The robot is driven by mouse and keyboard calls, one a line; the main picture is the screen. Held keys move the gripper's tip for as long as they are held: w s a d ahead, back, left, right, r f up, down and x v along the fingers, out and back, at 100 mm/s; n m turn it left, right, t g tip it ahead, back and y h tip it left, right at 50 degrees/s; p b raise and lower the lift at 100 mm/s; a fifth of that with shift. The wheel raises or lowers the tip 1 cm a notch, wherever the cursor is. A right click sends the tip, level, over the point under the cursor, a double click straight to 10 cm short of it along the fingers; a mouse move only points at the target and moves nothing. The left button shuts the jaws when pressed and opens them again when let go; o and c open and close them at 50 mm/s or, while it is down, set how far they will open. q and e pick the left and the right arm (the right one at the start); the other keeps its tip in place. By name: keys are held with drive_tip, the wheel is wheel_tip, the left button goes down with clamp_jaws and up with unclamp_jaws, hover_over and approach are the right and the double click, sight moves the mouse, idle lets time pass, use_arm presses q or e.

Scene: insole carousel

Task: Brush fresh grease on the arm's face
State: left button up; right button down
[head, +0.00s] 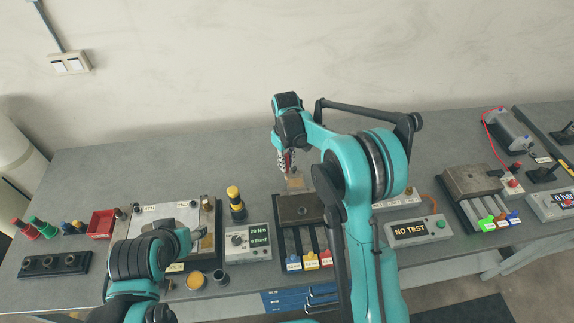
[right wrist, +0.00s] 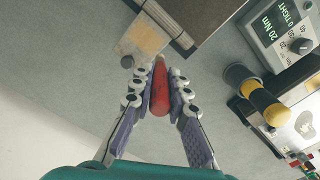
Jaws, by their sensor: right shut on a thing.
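My right gripper (head: 286,165) is shut on a red handle (right wrist: 159,92). In the right wrist view its fingers (right wrist: 158,85) close on both sides of the handle. The handle's far end points toward a pale plate with a tan patch (right wrist: 145,40); contact cannot be told. That plate also shows in the head view (head: 296,183), beside a dark block (head: 298,209). Bristles cannot be made out. No part is clearly recognisable as the arm's face. My left gripper (head: 190,241) is over the right side of a light fixture board (head: 180,213); its jaws are unclear.
An open tin with yellow content (head: 195,281) stands at the front edge. A 20 Nm box (head: 247,243) and a black-and-yellow tool (head: 236,202) stand left of the block. A NO TEST display (head: 418,231) is to the right. The back of the bench is mostly clear.

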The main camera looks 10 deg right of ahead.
sight(286, 155)
drive_tip(key=shift+d+r, duration=0.1)
drive_tip(key=shift+r, duration=0.5)
drive_tip(key=shift+a+r+p, duration=0.2)
drive_tip(key=shift+r+p, duration=0.65)
drive_tip(key=shift+r, duration=0.3)
drive_tip(key=shift+r+p, duration=0.5)
drive_tip(key=shift+r, duration=0.4)
drive_tip(key=shift+d, duration=0.1)
